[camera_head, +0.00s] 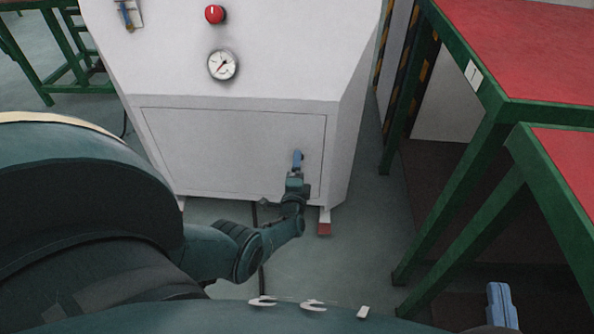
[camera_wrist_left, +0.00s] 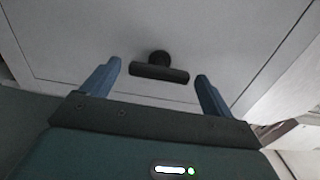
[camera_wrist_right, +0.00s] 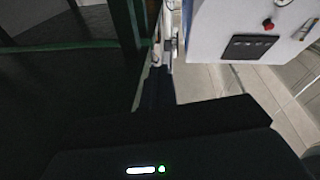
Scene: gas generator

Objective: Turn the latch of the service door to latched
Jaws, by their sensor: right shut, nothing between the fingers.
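The service door (camera_head: 235,150) is a pale panel low on the front of the white generator, and it looks closed. My left gripper (camera_head: 297,160) is at the door's right side and covers the latch in the head view. In the left wrist view the latch (camera_wrist_left: 160,73) is a dark T-shaped handle on a round stem. My left gripper (camera_wrist_left: 156,72) is open there, its blue fingers at either end of the handle bar with gaps. Contact is not visible. My right gripper (camera_head: 501,306) is shut and empty at the lower right, far from the door.
A red emergency button (camera_head: 215,14) and a round gauge (camera_head: 222,65) sit above the door. Red-topped tables (camera_head: 525,50) with green frames stand on the right, close to my right gripper. Grey floor (camera_head: 350,260) is open between generator and tables.

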